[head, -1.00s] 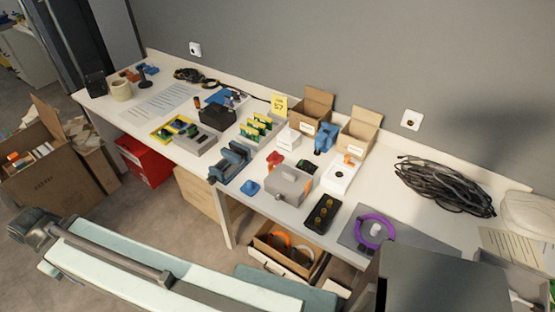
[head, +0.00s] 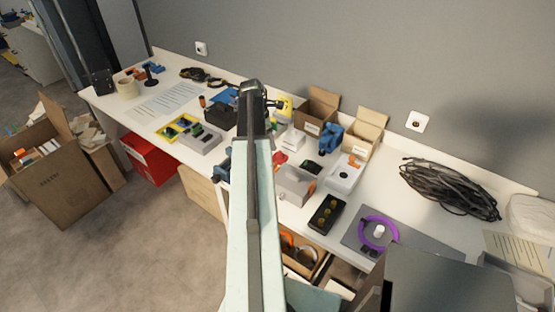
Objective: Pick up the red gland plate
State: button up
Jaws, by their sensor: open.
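A small red piece (head: 281,158), which looks like the red gland plate, lies on the workbench (head: 372,183) just right of my arm. My arm covers part of its surroundings, and its exact shape is too small to tell. My gripper (head: 273,103) is at the far end of my raised arm, which reaches over the middle of the bench. It is open, with the fingers small and hard to make out. It appears above and left of the red piece in the picture, apart from it.
A grey box (head: 295,187), a black block with yellow knobs (head: 326,213) and a white box (head: 343,178) stand nearby. Open cartons (head: 317,108) and a blue item (head: 330,138) are behind. A black cable coil (head: 450,188) lies to the right.

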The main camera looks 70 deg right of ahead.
aim_at(278, 152)
jog(key=b+x, duration=0.2)
jog(key=x, duration=0.1)
jog(key=shift+b, duration=0.35)
jog(key=b+x, duration=0.2)
jog(key=d+b+x, duration=0.1)
jog(key=b+x, duration=0.2)
jog(key=shift+s, duration=0.2)
jog(key=shift+r, duration=0.15)
grip_shut()
